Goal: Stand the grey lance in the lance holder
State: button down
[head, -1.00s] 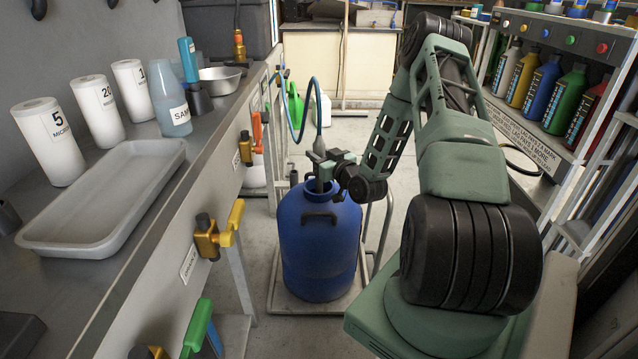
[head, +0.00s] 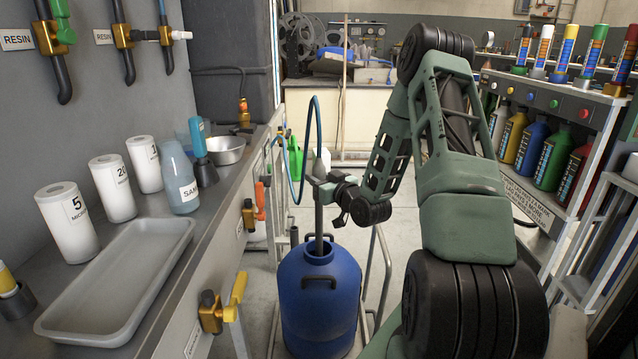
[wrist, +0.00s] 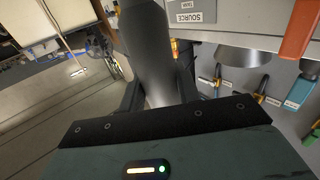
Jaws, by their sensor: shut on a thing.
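The grey lance (head: 319,222) stands upright over the mouth of the blue drum (head: 322,315), with its lower end in or behind the drum's neck. A blue hose (head: 313,125) arches up from its top. My gripper (head: 326,187) is shut on the lance near its upper end, above the drum. In the wrist view the grey lance (wrist: 152,50) fills the gap between the fingers of my gripper (wrist: 158,92). I cannot pick out the lance holder for certain in either view.
A workbench on the left carries a grey tray (head: 120,290), white canisters (head: 112,188), a sample bottle (head: 178,180) and a metal bowl (head: 226,150). Taps and handles (head: 235,300) stick out from its front. A bottle rack (head: 550,100) stands at the right. Clear floor lies beyond the drum.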

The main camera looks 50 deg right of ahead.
notch_tip(320, 180, up, 32)
jog(key=p, duration=2.1)
jog(key=shift+f, duration=0.15)
